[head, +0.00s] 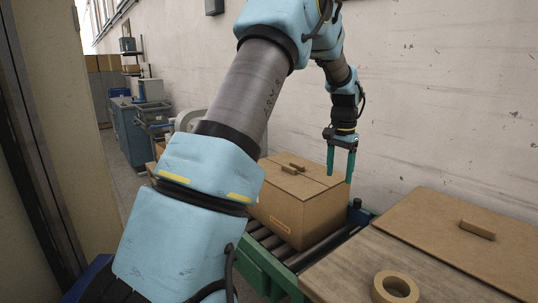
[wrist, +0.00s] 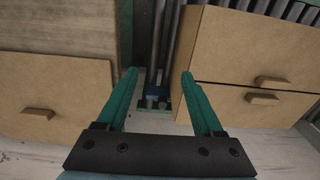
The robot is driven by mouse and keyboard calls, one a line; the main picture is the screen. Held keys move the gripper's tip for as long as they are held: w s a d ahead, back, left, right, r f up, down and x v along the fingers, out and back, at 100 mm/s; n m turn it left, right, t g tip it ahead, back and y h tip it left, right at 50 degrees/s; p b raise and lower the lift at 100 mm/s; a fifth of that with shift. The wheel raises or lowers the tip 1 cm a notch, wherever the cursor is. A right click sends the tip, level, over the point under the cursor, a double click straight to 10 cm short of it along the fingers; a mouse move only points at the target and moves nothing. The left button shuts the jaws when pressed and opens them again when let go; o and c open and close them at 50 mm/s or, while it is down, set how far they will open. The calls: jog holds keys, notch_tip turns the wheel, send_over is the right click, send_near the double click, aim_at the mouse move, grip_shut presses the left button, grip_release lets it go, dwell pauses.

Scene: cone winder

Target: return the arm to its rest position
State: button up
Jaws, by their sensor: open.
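My gripper (head: 341,165) hangs from my blue arm with its two green fingers pointing down. It is in front of the wall, by the right side of a closed cardboard box (head: 300,200). The fingers stand apart with nothing between them. In the wrist view my gripper (wrist: 158,75) also shows open and empty, above the gap between the box (wrist: 245,60) and the wooden table (wrist: 60,25). My arm hides part of the box and conveyor in the head view.
The box sits on a green-framed roller conveyor (head: 262,262). On the table to the right lie a flat cardboard lid with a handle (head: 450,235) and a tape roll (head: 395,288). A bare wall (head: 440,90) stands close behind. A blue machine (head: 133,130) is further back left.

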jog(key=s+a+f+n+b, duration=0.2)
jog(key=s+a, duration=0.3)
jog(key=a, duration=0.4)
jog(key=s+a+f+n+b, duration=0.2)
jog(key=s+a+n, duration=0.15)
jog(key=a, duration=0.55)
jog(key=s+a+f+n+t+b, duration=0.1)
jog(key=s+a+f+n, duration=0.2)
jog(key=s+a, duration=0.6)
jog(key=s+f, duration=0.1)
jog(key=s, duration=0.3)
jog(key=shift+a+f+b, duration=0.25)
jog(key=shift+f+b, duration=0.05)
